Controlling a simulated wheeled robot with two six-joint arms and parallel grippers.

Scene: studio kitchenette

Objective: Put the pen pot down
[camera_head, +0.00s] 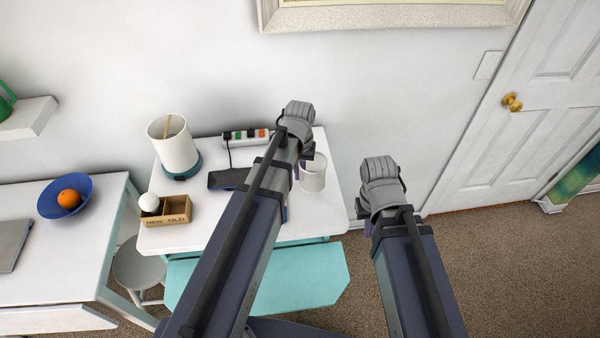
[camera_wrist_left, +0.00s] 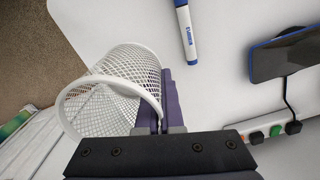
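The pen pot is a white mesh cup (camera_head: 314,178) at the right end of the small white table (camera_head: 322,222). It also shows in the left wrist view (camera_wrist_left: 128,75), with its open rim toward the camera. My left gripper (camera_wrist_left: 161,108) is shut on the side wall of the pot, with purple fingers at its rim. In the head view the left hand (camera_head: 297,172) is just left of the pot. I cannot tell whether the pot's base touches the tabletop. My right gripper (camera_head: 371,226) is right of the table, apart from the pot; its fingers are mostly hidden.
A blue-capped marker (camera_wrist_left: 187,32) lies on the tabletop beside the pot. A dark phone-like device (camera_head: 228,179), a power strip (camera_head: 244,137), a white lamp (camera_head: 173,147) and a wooden box (camera_head: 173,212) are further left. The table's right edge is close to the pot.

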